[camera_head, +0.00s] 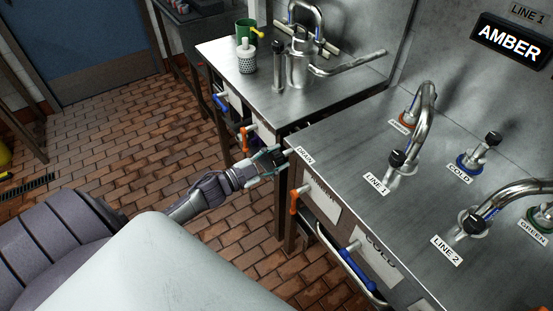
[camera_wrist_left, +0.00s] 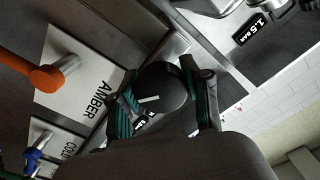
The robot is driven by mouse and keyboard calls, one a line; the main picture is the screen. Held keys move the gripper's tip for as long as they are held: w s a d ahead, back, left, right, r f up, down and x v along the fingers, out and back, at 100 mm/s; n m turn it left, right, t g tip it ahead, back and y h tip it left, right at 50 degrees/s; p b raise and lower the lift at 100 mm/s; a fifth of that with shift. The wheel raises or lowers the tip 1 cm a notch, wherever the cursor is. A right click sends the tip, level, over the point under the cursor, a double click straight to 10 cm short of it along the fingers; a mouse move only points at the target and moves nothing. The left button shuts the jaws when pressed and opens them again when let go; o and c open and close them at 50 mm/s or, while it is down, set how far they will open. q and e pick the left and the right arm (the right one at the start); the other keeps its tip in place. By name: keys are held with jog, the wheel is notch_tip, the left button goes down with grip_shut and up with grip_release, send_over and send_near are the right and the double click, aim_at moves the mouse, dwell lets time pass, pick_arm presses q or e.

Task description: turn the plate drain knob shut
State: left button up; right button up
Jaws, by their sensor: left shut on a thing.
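In the left wrist view a round black knob (camera_wrist_left: 165,82) with a white pointer line sits between the two fingers of my left gripper (camera_wrist_left: 162,100). The fingers are shut on it from both sides. In the head view my left gripper (camera_head: 274,160) is at the gap between the two steel counters, beside the DRAIN label (camera_head: 305,155) on the near counter's corner. The knob is largely hidden behind the fingers there. A label behind the knob is partly covered, so I cannot read it fully. My right gripper is not in view.
The near counter (camera_head: 345,150) carries LINE 1 and LINE 2 taps and colored-collar valves. Below its edge are an orange lever (camera_head: 294,201), AMBER and COLD plates and a blue-gripped handle (camera_head: 357,268). Brick floor lies left.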

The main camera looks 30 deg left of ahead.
pick_arm(q)
jog(key=m+b, duration=0.1)
jog(key=m, duration=0.4)
jog(key=shift+m, duration=0.3)
jog(key=m+b, duration=0.2)
jog(key=m, duration=0.3)
jog(key=shift+r, duration=0.1)
jog(key=shift+m, duration=0.3)
jog(key=o, duration=1.2)
jog(key=shift+a, duration=0.1)
jog(key=v, duration=1.2)
